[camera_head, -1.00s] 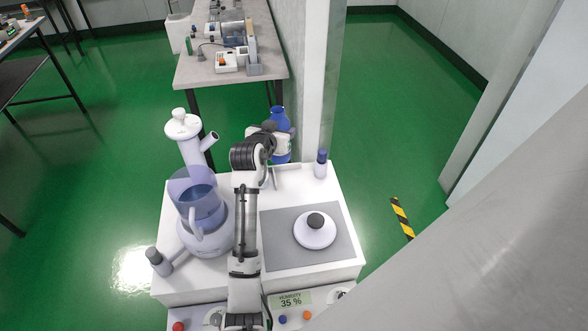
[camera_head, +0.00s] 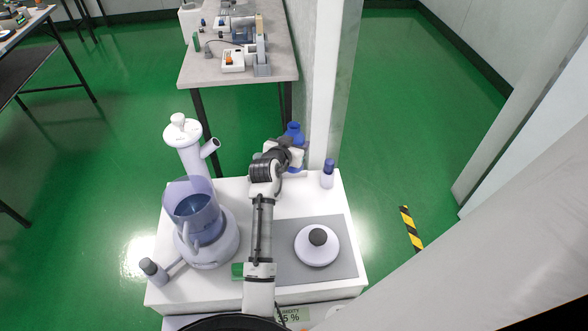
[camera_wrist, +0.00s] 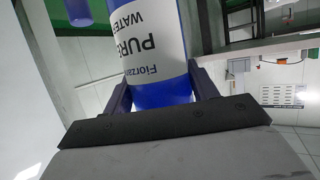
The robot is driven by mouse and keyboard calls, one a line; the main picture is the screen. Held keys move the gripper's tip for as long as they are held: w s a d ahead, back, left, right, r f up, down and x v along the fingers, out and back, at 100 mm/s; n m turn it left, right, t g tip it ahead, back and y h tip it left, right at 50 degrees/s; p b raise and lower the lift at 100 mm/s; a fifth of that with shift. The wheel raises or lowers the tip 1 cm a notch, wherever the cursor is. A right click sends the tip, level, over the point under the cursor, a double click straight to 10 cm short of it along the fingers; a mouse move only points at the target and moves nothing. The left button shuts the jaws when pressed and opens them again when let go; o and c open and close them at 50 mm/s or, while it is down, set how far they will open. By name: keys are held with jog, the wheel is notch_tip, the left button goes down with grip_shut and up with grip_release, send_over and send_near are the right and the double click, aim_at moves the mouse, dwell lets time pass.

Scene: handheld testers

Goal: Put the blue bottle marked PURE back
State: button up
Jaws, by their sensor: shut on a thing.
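The blue bottle (camera_head: 294,130) with a white label reading PURE WATER (camera_wrist: 146,42) is in my gripper. In the head view its blue neck and top show above my gripper (camera_head: 292,152), near the back edge of the white worktop (camera_head: 320,205). My gripper hides much of its body there. In the wrist view the gripper (camera_wrist: 162,90) is shut, with one dark finger on each side of the bottle's lower body. I cannot tell whether the bottle touches a surface.
A small blue-capped bottle (camera_head: 327,174) stands just right of my gripper. A white device with a clear blue jug (camera_head: 195,213) stands left, and a round white lidded thing (camera_head: 317,245) on a grey mat. A wall post (camera_head: 325,90) is close behind. A cluttered table (camera_head: 205,70) stands beyond.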

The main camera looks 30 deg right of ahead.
aim_at(294, 169)
notch_tip(294, 169, down, 12)
jog(key=shift+r, duration=0.25)
jog(key=shift+f, duration=0.1)
jog(key=o, duration=1.3)
jog(key=b+v, duration=0.1)
jog(key=v, duration=1.1)
